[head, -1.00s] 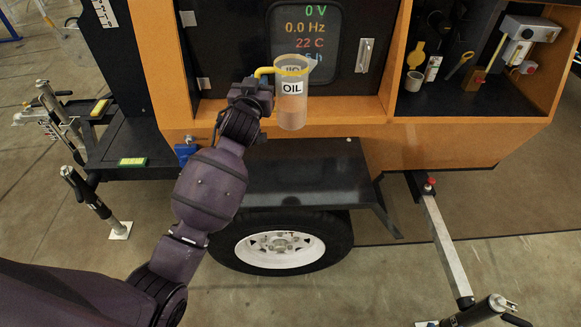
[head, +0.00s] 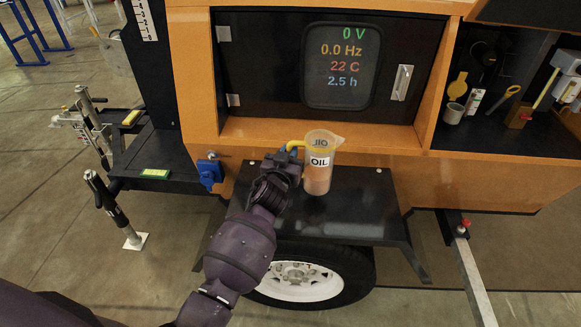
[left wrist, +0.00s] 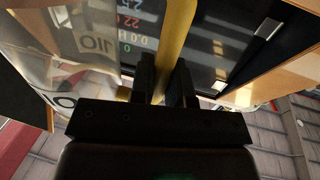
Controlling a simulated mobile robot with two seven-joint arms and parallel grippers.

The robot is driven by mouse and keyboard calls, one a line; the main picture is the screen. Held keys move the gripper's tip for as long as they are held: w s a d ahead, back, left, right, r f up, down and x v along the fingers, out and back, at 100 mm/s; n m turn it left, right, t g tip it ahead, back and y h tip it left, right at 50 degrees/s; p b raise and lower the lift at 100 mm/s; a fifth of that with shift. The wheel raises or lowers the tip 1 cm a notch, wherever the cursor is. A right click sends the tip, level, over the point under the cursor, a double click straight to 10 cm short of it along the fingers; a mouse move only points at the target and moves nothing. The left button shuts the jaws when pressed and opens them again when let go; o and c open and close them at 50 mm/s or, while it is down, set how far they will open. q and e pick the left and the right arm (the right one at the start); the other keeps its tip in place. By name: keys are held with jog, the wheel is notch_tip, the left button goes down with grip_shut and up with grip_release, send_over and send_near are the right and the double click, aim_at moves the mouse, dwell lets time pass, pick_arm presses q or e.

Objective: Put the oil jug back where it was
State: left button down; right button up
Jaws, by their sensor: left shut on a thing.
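The oil jug (head: 319,172) is a clear beaker with a yellow rim and handle, an OIL label and some pinkish-brown oil low inside. It is upright over the black fender (head: 365,208) above the wheel. I cannot tell whether its base touches the fender. My left gripper (head: 290,160) is shut on the jug's yellow handle from the left. In the left wrist view the yellow handle (left wrist: 176,35) runs between the two fingers (left wrist: 163,82), and the clear jug wall (left wrist: 85,50) shows at the left. My right gripper is not in view.
Behind the jug is the orange housing with a display panel (head: 338,67). A black platform (head: 160,155) lies at the left. The fender is clear right of the jug.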

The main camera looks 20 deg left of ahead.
pick_arm(q)
jog(key=shift+f, duration=0.4)
notch_tip(320, 180, down, 4)
jog(key=shift+r+b, duration=0.2)
jog(key=shift+b, duration=0.7)
jog(key=shift+r, duration=0.15)
jog(key=shift+f, duration=0.2)
jog(key=c, duration=1.1)
grip_release()
